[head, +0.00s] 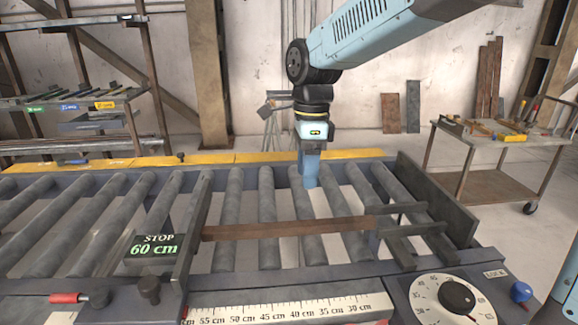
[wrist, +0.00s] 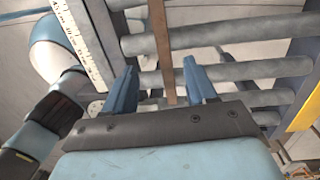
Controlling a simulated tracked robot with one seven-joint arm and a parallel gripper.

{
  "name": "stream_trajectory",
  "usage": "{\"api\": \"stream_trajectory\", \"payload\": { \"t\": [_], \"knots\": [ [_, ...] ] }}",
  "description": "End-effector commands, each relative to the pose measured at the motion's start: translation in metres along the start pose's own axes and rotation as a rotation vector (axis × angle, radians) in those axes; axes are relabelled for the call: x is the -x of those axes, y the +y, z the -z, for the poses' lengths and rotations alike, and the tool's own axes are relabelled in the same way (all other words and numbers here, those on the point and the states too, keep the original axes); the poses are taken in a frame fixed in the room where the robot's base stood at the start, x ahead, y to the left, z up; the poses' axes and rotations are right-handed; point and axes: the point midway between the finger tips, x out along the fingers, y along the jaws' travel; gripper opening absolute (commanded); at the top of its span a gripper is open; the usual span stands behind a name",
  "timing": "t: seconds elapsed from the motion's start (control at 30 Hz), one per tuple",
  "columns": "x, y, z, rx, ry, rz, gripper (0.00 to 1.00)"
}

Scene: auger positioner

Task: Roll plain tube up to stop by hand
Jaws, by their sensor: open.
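A long rust-brown tube (head: 290,228) lies across the grey rollers. Its left end is at the dark upright stop plate (head: 192,235) beside the "STOP 60 cm" display (head: 154,245); I cannot tell whether they touch. Its right end is near dark bracket arms (head: 405,230). My gripper (head: 310,183) points down over the rollers, beyond the tube in the head view, and looks empty. In the wrist view, my gripper (wrist: 160,85) has its two blue fingers apart, and the tube (wrist: 160,40) runs between them in the picture, apparently apart from both.
A scale ruler (head: 285,308) and a dial (head: 458,298) with a blue lock knob (head: 521,291) line the near edge. A red-handled lever (head: 68,298) is at lower left. A tool cart (head: 500,140) stands right, a shelf rack (head: 75,100) left. Most rollers are bare.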

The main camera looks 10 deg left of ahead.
Motion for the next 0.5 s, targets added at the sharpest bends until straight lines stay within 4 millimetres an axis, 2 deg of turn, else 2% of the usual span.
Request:
{"api": "stream_trajectory", "payload": {
  "t": [0.2,0.5],
  "knots": [
    [0.009,0.003,-0.022,-0.010,0.035,0.054,0.56],
    [0.011,0.004,-0.029,-0.017,0.045,0.073,0.56]
  ]
}}
